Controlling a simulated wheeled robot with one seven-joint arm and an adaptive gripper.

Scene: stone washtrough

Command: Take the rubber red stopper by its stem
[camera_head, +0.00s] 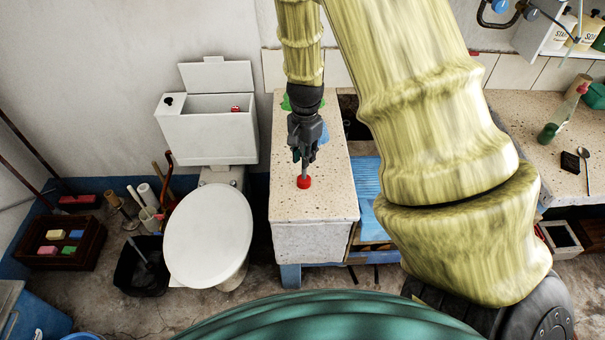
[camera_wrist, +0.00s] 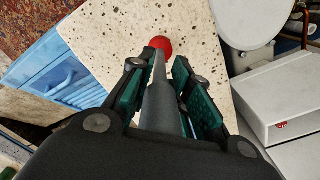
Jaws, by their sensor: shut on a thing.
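The red rubber stopper (camera_head: 304,182) is at the front part of the speckled stone slab (camera_head: 310,205), below my gripper. Its grey stem (camera_head: 306,168) rises up between the fingers. My gripper (camera_head: 305,154) points down and is shut on the stem. In the wrist view the stem (camera_wrist: 162,95) runs between the green finger pads of my gripper (camera_wrist: 163,92), with the red stopper (camera_wrist: 160,44) at its far end over the slab. I cannot tell whether the stopper touches the slab.
A toilet with a white lid (camera_head: 208,235) and an open cistern (camera_head: 207,130) stands left of the slab. A blue ribbed board (camera_head: 368,185) lies to the right. A green thing (camera_head: 287,103) lies behind my gripper. The slab's front is clear.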

